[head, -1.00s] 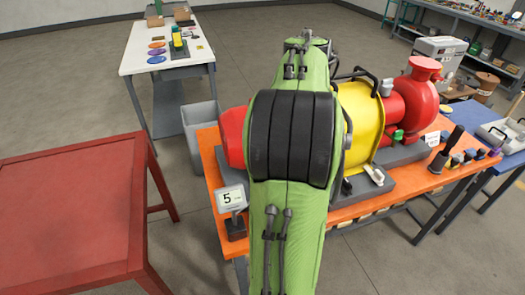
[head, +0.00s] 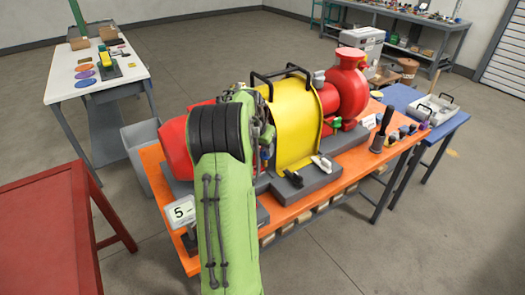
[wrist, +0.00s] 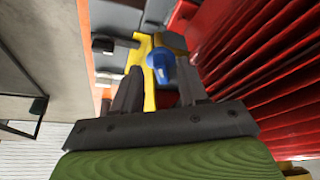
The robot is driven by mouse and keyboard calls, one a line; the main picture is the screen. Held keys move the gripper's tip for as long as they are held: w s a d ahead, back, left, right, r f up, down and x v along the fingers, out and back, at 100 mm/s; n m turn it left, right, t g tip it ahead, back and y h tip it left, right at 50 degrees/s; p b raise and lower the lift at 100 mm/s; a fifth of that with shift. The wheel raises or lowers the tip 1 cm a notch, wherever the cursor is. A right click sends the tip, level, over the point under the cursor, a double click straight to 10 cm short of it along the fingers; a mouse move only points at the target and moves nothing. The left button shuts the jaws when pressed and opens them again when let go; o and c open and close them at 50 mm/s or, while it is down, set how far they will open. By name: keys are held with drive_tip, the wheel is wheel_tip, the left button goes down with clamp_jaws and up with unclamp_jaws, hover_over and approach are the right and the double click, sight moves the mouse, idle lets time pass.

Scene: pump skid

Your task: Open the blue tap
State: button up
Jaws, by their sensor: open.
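My gripper (wrist: 158,76) is open, with nothing held. Whether a finger touches the tap cannot be told. In the head view my green arm covers most of the gripper and the middle of the red motor (head: 173,140). The tap cannot be made out clearly there.
Red ribbed motor casing (wrist: 265,60) rises close on the right in the wrist view. The yellow guard (head: 297,120) and red pump (head: 346,85) stand on the orange skid table (head: 318,195). A numbered sign (head: 181,211) is close left of my arm.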

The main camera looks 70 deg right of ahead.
drive_tip(key=shift+d+f, duration=0.2)
drive_tip(key=shift+f, duration=0.3)
clamp_jaws()
